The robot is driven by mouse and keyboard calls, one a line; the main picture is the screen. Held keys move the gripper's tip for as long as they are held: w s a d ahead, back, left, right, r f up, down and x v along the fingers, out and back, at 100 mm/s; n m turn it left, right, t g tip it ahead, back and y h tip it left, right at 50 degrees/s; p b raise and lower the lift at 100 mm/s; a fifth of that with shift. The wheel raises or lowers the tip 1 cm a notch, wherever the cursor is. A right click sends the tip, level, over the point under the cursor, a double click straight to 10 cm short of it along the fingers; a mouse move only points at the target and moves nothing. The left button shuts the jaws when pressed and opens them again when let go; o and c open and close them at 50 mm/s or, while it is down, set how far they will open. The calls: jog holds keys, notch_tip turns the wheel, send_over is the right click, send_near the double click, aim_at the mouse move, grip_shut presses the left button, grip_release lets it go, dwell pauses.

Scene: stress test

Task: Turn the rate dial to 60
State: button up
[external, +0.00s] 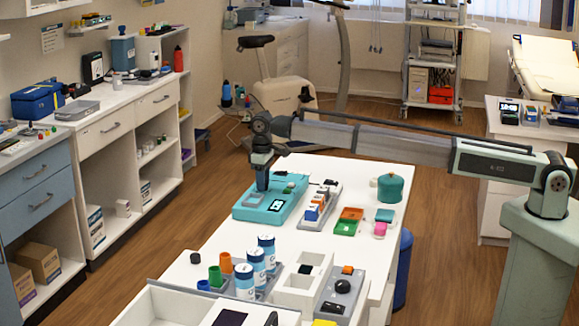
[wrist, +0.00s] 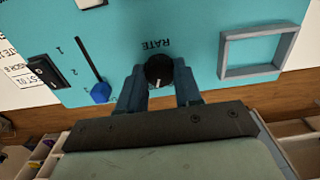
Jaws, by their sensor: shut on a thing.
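The rate dial (wrist: 159,71) is a round black knob with a white pointer line, below the upside-down word RATE on a teal panel (wrist: 190,25) in the wrist view. My gripper (wrist: 159,82) is shut on the dial, with one blue finger on each side of it. The scale numbers around the dial are not visible, so its setting cannot be read. In the external view the teal device (external: 250,214) lies on the white table, and my gripper (external: 262,186) reaches down onto its far left part, hiding the dial.
Beside the dial are a blue slider (wrist: 101,92), a black rocker switch (wrist: 44,72) and a raised grey frame (wrist: 257,52). On the table, a grey holder with small blocks (external: 318,207) stands right of the device, and several white-and-blue canisters (external: 256,265) stand nearer the camera.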

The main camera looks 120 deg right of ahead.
jog(key=n, duration=0.4)
jog(key=shift+n, duration=0.4)
jog(key=n, duration=0.9)
jog(key=shift+n, duration=2.1)
jog(key=o, duration=1)
jog(key=shift+r, duration=0.1)
notch_tip(320, 180, up, 14)
jog(key=shift+f, duration=0.15)
